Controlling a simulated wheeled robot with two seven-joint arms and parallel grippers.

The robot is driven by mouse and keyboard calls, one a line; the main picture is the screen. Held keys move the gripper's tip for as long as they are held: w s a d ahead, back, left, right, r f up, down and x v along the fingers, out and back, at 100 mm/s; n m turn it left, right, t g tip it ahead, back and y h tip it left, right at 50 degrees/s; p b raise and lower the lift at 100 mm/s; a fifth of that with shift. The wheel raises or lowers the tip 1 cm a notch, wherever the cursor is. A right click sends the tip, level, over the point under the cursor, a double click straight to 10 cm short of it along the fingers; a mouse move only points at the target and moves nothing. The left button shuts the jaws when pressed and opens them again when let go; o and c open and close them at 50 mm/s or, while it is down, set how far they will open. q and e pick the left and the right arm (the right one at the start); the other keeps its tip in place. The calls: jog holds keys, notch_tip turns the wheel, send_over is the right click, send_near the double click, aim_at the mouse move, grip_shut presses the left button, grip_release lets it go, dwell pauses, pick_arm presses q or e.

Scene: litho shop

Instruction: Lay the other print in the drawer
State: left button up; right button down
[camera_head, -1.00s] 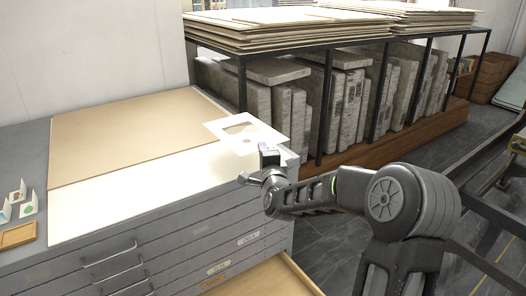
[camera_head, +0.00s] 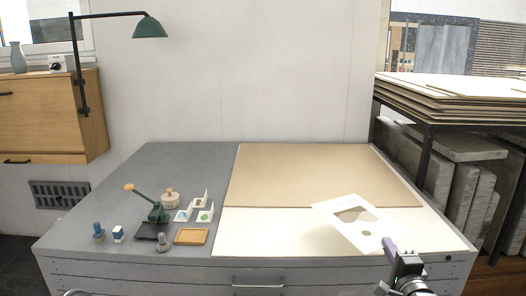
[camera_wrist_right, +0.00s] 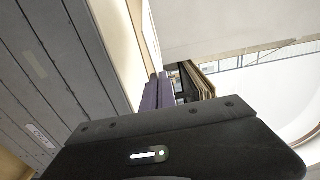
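The print is a white sheet (camera_head: 328,211) with an olive-grey shape and a small round spot. It is tilted above the right front of the plan chest top in the head view. My right gripper (camera_head: 391,250) is at its near right edge and appears shut on it. The purple-grey fingers also show in the wrist view (camera_wrist_right: 158,92), close together. The plan chest (camera_head: 180,275) has closed drawer fronts near its top edge in the head view. The open drawer is out of the head view now.
A tan board (camera_head: 320,172) and a pale sheet (camera_head: 270,232) cover the top's right part. Stamps, a small press (camera_head: 156,212), cards and a wooden tray (camera_head: 191,236) stand on the left. A rack with boards (camera_head: 450,95) and stone slabs (camera_head: 437,180) is at right.

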jog(key=s+a+r+p, duration=0.1)
jog(key=s+a+p, duration=0.1)
jog(key=a+p, duration=1)
jog(key=shift+s+a+r+y+p, duration=0.3)
jog(key=shift+a+p, duration=0.1)
jog(key=shift+p, duration=0.25)
jog(key=shift+f, duration=0.1)
dwell(1.2)
